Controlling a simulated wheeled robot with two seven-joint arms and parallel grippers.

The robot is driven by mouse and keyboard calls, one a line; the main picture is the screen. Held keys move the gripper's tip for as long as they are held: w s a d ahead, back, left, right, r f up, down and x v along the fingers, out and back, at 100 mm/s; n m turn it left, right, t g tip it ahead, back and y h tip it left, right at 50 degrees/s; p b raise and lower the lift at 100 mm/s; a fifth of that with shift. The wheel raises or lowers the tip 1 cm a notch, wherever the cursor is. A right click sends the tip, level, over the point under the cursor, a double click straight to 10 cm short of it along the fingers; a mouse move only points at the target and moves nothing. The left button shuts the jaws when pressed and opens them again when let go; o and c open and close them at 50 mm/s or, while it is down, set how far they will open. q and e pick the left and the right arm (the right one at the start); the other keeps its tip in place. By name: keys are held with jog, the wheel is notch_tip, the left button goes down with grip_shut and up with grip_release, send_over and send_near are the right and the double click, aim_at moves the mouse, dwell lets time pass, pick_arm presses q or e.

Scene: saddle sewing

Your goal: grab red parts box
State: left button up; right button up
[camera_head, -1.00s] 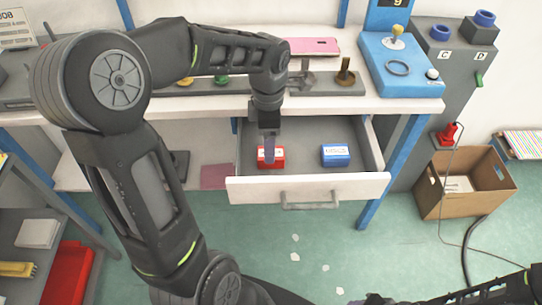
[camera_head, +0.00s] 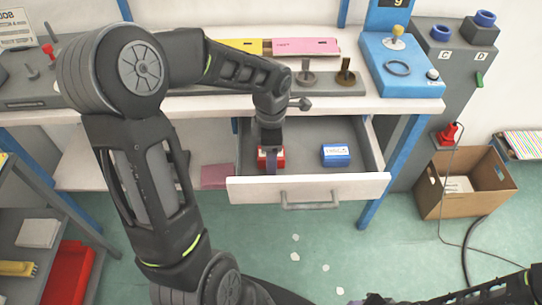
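The red parts box (camera_head: 280,158) sits in the open drawer (camera_head: 317,188) on its left side, with a white label on top. My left gripper (camera_head: 271,165) points down into the drawer right at the red box and covers part of it. Its fingers overlap in this view, so I cannot tell whether they are open or touching the box. A blue parts box (camera_head: 336,155) lies to the right in the same drawer, apart from the gripper. My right arm shows at the bottom right, but its gripper (camera_head: 372,299) is only a small dark part at the frame edge.
The workbench top (camera_head: 420,104) overhangs the drawer. A blue scale-like unit (camera_head: 400,72) and a row of stamps stand on it. A cardboard box (camera_head: 463,185) stands on the floor at right. The drawer floor between the two boxes is clear.

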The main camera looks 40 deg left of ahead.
pick_arm(q)
jog(key=shift+c, duration=0.3)
jog(key=c, duration=1.4)
jog(key=shift+r, duration=0.15)
jog(key=shift+c, duration=0.2)
notch_tip(320, 180, up, 10)
jog(key=shift+f, duration=0.1)
